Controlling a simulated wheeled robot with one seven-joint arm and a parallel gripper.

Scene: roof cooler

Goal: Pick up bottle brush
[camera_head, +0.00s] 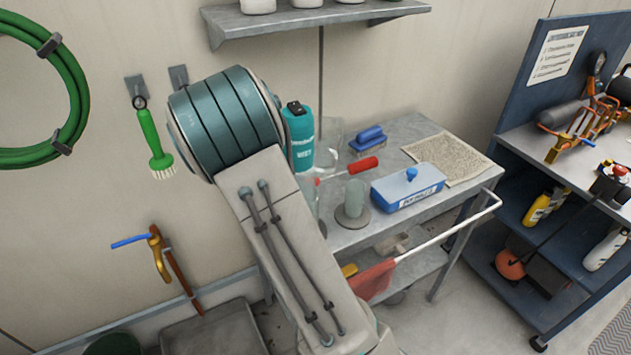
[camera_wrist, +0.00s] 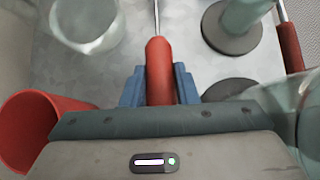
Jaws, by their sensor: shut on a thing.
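My gripper (camera_wrist: 160,88) has its blue fingers shut on the red handle of a thin-rodded tool, which I take to be the bottle brush (camera_wrist: 158,65). Its metal rod runs up out of the wrist view, so no bristles show. The handle lies between the fingers over the grey bench top (camera_wrist: 165,20). In the head view my arm hides the gripper and the held handle. A second red handle with a thin rod (camera_head: 363,166) lies on the bench in the head view; a similar red handle is at the right of the wrist view (camera_wrist: 290,45).
A clear cylinder on a dark round base (camera_head: 353,200) stands by a blue box (camera_head: 408,187). A red cup (camera_wrist: 28,125) and a clear glass (camera_wrist: 85,22) are near my gripper. A teal bottle (camera_head: 299,135) stands behind my arm. A green brush (camera_head: 152,140) hangs on the wall.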

